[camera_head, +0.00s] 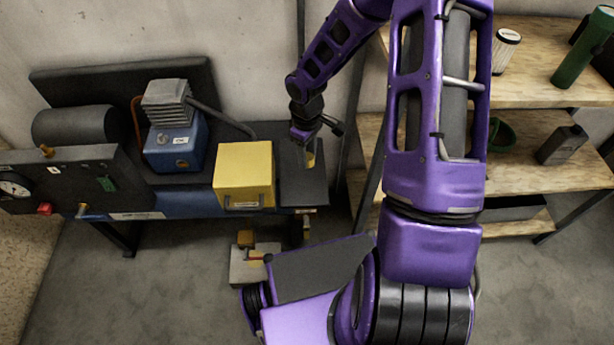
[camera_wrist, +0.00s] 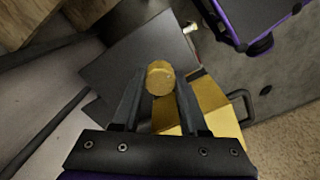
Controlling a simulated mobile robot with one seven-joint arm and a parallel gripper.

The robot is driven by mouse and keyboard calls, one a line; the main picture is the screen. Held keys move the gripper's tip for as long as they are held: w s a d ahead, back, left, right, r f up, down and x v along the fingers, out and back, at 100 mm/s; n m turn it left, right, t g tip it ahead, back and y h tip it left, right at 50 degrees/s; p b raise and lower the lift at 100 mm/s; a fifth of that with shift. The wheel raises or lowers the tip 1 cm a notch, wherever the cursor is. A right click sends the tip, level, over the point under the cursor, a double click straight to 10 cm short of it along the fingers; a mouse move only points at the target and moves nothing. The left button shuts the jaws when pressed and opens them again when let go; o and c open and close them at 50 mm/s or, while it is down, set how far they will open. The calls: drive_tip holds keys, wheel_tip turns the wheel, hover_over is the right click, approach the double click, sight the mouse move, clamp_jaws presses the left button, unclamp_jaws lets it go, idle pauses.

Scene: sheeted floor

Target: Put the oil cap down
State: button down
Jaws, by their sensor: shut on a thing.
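The oil cap (camera_wrist: 160,78) is a small round gold-yellow piece with a ridged rim. In the wrist view it sits between the two fingertips of my gripper (camera_wrist: 158,92), which is shut on it. In the head view my gripper (camera_head: 306,148) is over the right end of the dark bench top (camera_head: 302,188), to the right of the yellow box. A small yellow part of the cap (camera_head: 311,160) shows at the fingertips. The dark surface (camera_wrist: 118,62) lies beyond the cap in the wrist view. I cannot tell whether the cap touches it.
A yellow box (camera_head: 244,174) with a handle stands just left of my gripper; it also shows in the wrist view (camera_wrist: 212,96). A blue compressor pump (camera_head: 176,142) stands farther left. Wooden shelves (camera_head: 540,82) are at right. The bench's right end is otherwise clear.

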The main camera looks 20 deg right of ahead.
drive_tip(key=n+b, duration=0.2)
hover_over(306, 187)
wheel_tip(306, 187, down, 8)
drive_tip(key=shift+r, duration=0.25)
drive_tip(key=shift+f+b, duration=0.35)
drive_tip(key=shift+f, duration=1.8)
drive_tip(key=shift+f, duration=0.15)
drive_tip(key=shift+c, duration=2.2)
unclamp_jaws()
wheel_tip(306, 187, up, 12)
drive_tip(key=p, duration=0.3)
drive_tip(key=shift+r, duration=0.2)
